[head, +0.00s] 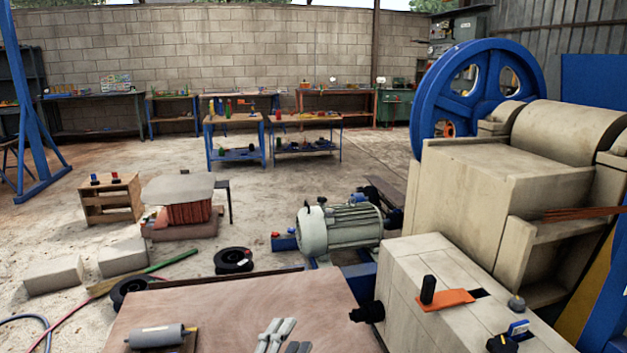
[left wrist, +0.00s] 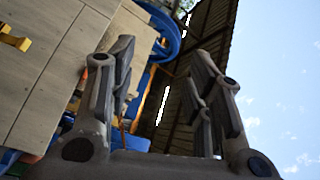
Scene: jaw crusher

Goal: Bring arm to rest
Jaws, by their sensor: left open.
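My left gripper (head: 279,334) shows its grey fingers at the bottom edge of the head view, over the brown tabletop. In the left wrist view the gripper (left wrist: 163,80) is open, its two dark grey fingers wide apart with nothing between them. That view is tilted: a beige panelled box (left wrist: 45,55) is at the left, and a corrugated roof and sky lie beyond the fingers. The rest of my left arm is out of the head view. My right gripper is in neither view.
The brown tabletop (head: 230,305) holds a grey cylinder (head: 156,337). A beige control box (head: 425,285) with a lever and knobs stands to its right. Beyond are a grey motor (head: 340,228) and the crusher's blue flywheel (head: 432,125).

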